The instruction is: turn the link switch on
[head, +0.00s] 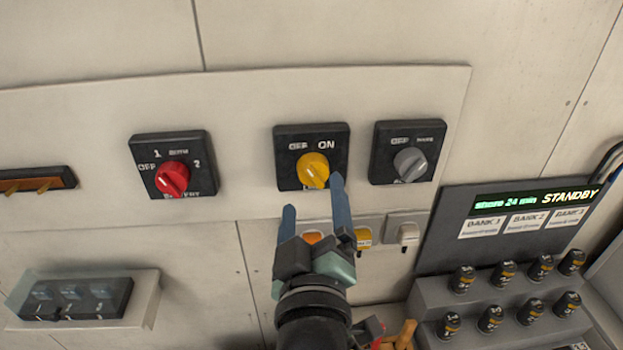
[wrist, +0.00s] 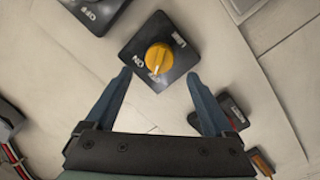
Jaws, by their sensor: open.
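The switch with the yellow knob (head: 313,170) sits on a black square plate (head: 284,150) marked OFF at upper left and ON at upper right. Its lower label is partly hidden. The knob's ridge slants and seems to point toward OFF. The yellow knob also shows in the wrist view (wrist: 159,58), ahead of the fingers. My gripper (head: 314,195) is open and empty, just below the knob in the head view. Its blue fingers are spread wider than the knob, and I see no contact with it.
A red rotary switch (head: 172,178) is to the left, a grey one (head: 410,162) close to the right. A display console (head: 520,210) with several black knobs stands at right. A covered switch box (head: 85,300) is at lower left.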

